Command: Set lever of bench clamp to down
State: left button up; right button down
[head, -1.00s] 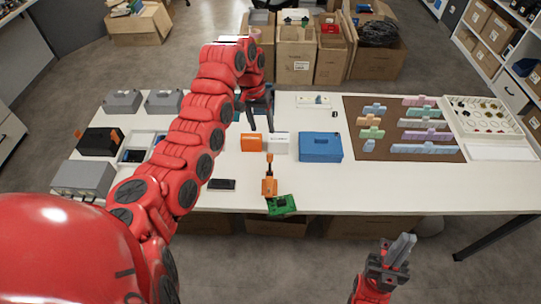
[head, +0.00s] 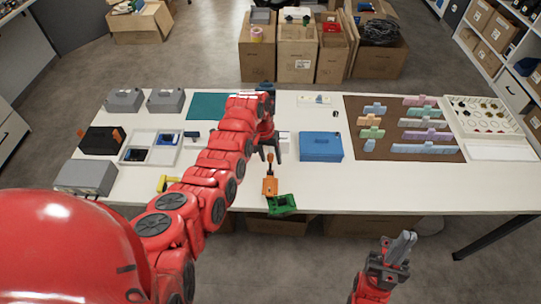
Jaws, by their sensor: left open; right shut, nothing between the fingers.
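The bench clamp has a green base (head: 283,205) at the front edge of the table and an orange part (head: 270,187) that stands up from it. A thin orange lever end (head: 270,162) points up and away from the front edge. My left gripper (head: 269,155) is open, with its fingers pointing down at the top end of the lever. In this view its fingers overlap the lever tip; I cannot tell whether they touch it. My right gripper (head: 401,248) is shut and empty, in front of the table and off to the right.
A blue box (head: 320,147) stands right of the clamp. A brown mat (head: 356,105) with several pastel pieces lies further right, beside a white tray (head: 525,128). Grey boxes (head: 125,100), a teal mat (head: 203,106) and a yellow tool (head: 167,183) lie to the left.

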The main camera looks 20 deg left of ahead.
pick_arm(q)
grip_shut()
dwell(0.3)
dwell(1.2)
